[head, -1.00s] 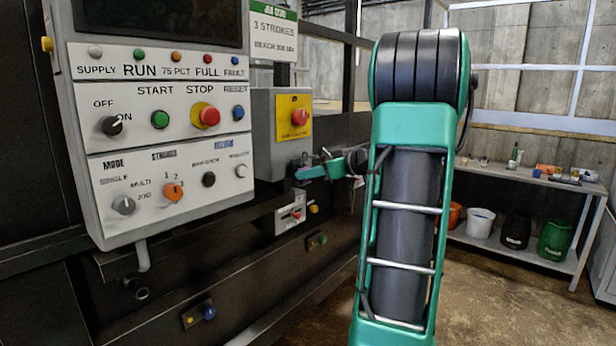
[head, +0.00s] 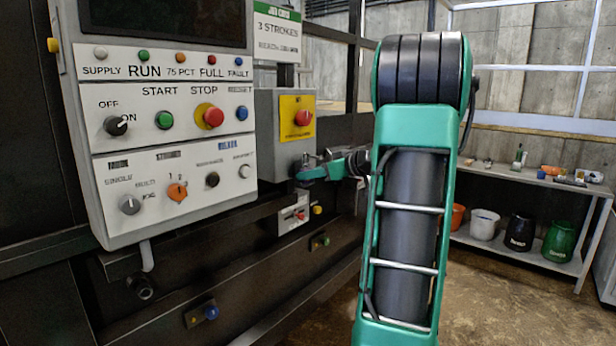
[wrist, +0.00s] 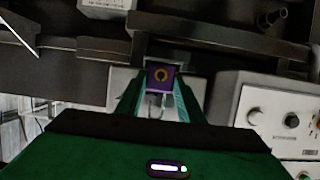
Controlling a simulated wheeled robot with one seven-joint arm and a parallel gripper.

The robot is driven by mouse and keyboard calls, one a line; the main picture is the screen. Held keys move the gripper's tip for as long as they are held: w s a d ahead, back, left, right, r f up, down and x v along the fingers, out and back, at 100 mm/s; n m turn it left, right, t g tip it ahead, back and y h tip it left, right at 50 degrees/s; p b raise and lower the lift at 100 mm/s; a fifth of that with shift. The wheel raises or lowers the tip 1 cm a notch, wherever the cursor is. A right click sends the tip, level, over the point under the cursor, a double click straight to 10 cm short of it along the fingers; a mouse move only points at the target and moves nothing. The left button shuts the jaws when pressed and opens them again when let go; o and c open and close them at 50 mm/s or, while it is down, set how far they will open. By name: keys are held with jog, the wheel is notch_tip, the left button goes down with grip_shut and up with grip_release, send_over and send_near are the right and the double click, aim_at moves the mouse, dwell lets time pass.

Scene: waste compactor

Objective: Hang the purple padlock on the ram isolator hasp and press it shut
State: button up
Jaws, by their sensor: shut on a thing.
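The purple padlock (wrist: 161,76) is held between the fingertips of my gripper (wrist: 158,98) in the wrist view. Its face shows a yellow-orange ring. A pale metal loop, seemingly its shackle, shows between the fingers. In the head view my gripper (head: 308,172) is at the lower front of the grey isolator box (head: 268,140), below its red knob (head: 303,118) on a yellow plate. Small metal parts show just above the fingertips. I cannot tell hasp from shackle there, or whether the shackle is through the hasp. The padlock body cannot be made out in the head view.
The control panel (head: 180,140) with knobs and buttons stands left of the isolator box. A small grey switch box (head: 293,213) sits below my gripper. A shelf bench (head: 540,180) with buckets stands at the far right. Open floor lies before it.

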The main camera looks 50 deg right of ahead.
jog(key=shift+f, duration=0.1)
jog(key=o, duration=1)
jog(key=shift+o, duration=0.2)
jog(key=shift+s, duration=0.15)
jog(key=shift+c, duration=0.4)
jog(key=v, duration=0.6)
jog(key=shift+s+r, duration=0.25)
jog(key=shift+s, duration=0.1)
